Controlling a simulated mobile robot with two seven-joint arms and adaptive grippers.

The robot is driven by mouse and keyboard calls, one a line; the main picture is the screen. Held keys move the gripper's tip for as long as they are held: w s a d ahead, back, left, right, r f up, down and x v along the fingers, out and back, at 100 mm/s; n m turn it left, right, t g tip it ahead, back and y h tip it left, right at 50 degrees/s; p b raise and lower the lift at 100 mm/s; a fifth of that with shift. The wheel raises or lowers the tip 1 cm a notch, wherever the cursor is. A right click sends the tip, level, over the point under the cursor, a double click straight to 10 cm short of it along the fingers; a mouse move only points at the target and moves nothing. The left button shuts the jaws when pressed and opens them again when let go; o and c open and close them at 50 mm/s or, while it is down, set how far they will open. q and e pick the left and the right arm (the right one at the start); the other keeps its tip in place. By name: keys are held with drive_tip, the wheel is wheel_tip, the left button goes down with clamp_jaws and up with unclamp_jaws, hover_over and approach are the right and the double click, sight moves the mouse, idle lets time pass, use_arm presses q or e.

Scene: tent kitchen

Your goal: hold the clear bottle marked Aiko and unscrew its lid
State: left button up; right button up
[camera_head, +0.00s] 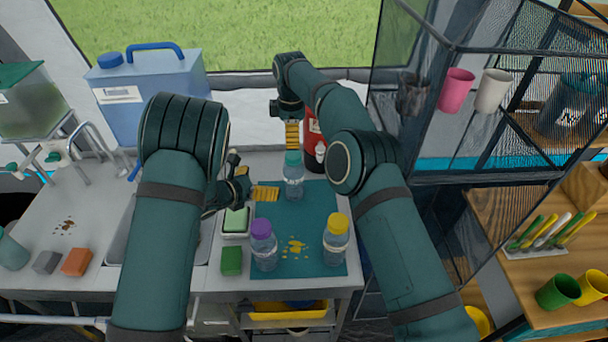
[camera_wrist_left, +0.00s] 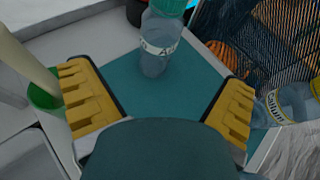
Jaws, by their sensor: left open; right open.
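A clear bottle (camera_head: 293,182) with a teal lid (camera_head: 293,158) stands upright at the back of a teal mat (camera_head: 318,205). In the left wrist view this bottle (camera_wrist_left: 155,62) stands ahead, between the lines of the fingers; its label seems to start with "A", the rest is hard to read. My left gripper (camera_head: 258,183) is open and empty, left of the bottle and low beside it; its yellow pads (camera_wrist_left: 157,85) are apart in the wrist view. My right gripper (camera_head: 292,136) is open and points down just above the teal lid; its pads overlap in this view.
Bottles with a purple lid (camera_head: 263,248) and a yellow lid (camera_head: 336,240) stand at the mat's front, with yellow crumbs (camera_head: 295,247) between. A sponge dish (camera_head: 236,222) and green block (camera_head: 231,261) are left. A red container (camera_head: 314,140) stands behind; a mesh rack (camera_head: 455,120) is right.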

sight(295, 170)
drive_tip(key=shift+r, duration=0.15)
use_arm(q)
drive_tip(key=shift+m, duration=0.3)
drive_tip(key=x, duration=1.4)
drive_tip(key=shift+r, duration=0.35)
